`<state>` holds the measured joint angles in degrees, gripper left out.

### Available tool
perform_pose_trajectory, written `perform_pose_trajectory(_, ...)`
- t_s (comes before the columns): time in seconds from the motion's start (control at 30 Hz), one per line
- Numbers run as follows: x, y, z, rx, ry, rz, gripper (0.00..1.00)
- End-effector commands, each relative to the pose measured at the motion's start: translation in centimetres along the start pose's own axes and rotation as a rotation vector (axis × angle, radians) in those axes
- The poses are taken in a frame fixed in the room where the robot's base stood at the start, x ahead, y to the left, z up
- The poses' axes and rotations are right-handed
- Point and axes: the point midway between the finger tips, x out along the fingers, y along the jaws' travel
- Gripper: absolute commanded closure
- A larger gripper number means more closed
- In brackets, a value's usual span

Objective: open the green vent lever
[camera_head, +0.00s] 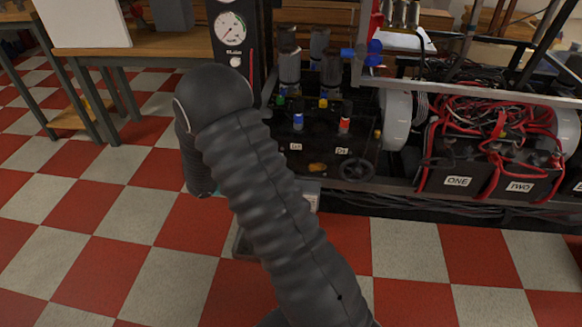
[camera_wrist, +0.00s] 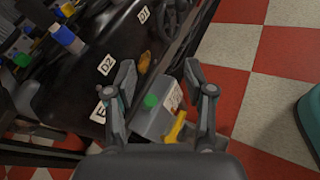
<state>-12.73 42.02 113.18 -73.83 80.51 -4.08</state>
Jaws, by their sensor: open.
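In the wrist view a small green knob (camera_wrist: 151,101) sits on a grey box (camera_wrist: 152,122), and a yellow lever (camera_wrist: 176,128) is beside it. My gripper (camera_wrist: 160,78) is open, with its two fingers apart on either side of the green knob and nothing held. I cannot tell how far the fingertips are from the knob. In the head view another small green part (camera_head: 281,101) stands on the black panel (camera_head: 325,145), left of a yellow one. I cannot tell which green part is the vent lever.
The panel carries a blue valve (camera_head: 298,122), a red valve (camera_head: 344,125) and a black handwheel (camera_head: 357,170). A pressure gauge (camera_head: 229,27) stands at the upper left. Black boxes with red cables (camera_head: 480,125) are on the right.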

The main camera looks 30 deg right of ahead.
Motion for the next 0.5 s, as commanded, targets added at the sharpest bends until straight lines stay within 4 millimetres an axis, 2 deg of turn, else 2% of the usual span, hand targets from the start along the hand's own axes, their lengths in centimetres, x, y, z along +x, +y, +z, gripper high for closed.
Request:
perform_pose_trajectory(0.1, -0.2, -0.4, 1.8, 0.048, 0.027, -0.044, 0.46)
perform_pose_trajectory(0.5, -1.0, -2.4, 6.8, 0.201, 0.128, -0.184, 0.46)
